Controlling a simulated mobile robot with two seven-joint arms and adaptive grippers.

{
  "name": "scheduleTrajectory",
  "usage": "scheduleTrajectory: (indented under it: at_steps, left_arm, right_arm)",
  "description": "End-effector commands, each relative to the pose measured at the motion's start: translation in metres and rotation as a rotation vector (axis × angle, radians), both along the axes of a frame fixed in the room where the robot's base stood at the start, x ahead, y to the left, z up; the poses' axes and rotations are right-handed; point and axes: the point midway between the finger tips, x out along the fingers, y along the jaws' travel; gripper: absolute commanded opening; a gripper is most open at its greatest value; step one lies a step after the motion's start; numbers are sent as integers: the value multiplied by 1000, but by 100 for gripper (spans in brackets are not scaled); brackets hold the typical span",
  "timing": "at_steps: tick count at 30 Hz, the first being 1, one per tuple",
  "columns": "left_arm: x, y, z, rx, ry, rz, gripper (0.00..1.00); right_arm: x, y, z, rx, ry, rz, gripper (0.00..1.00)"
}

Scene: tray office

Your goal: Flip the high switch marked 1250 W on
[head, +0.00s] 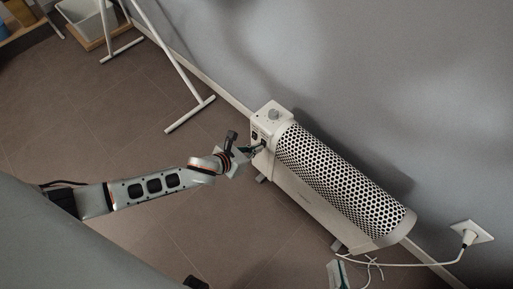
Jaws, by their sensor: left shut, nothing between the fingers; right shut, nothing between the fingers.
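A white heater (310,200) with a perforated metal grille stands on the floor along the wall. Its near-left end has a pale control panel (261,132) with small dark switches (255,135). A round knob (274,114) sits on top. The markings and the switch positions are too small to read. My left gripper (258,147) is shut and empty, with its fingertips at the lower part of this panel. They partly hide the switches, and I cannot tell whether they touch.
A white cable runs from the heater's right end to a plug (468,237) in a wall socket (476,231). A small pale and green object (336,274) lies near the cable. A white stand (184,84) and a container (91,20) are at upper left. Tiled floor left of the heater is clear.

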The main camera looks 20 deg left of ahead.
Motion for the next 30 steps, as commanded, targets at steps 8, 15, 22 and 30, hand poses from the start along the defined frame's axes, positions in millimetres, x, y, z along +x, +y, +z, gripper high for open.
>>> scheduleTrajectory:
  at_steps: [8,15,22,30]
  left_arm:
    - [7,-2,1,3,-5,-1,0]
    - [11,-3,-4,1,-7,-1,0]
    - [9,-3,-8,-1,-2,1,0]
    - [10,-3,-4,-1,-4,1,0]
  right_arm:
    - [3,-2,6,-28,-18,8,0]
    - [9,-20,7,-148,-39,37,0]
    - [6,-22,3,-163,-34,49,0]
    - [7,-19,7,-155,-42,48,0]
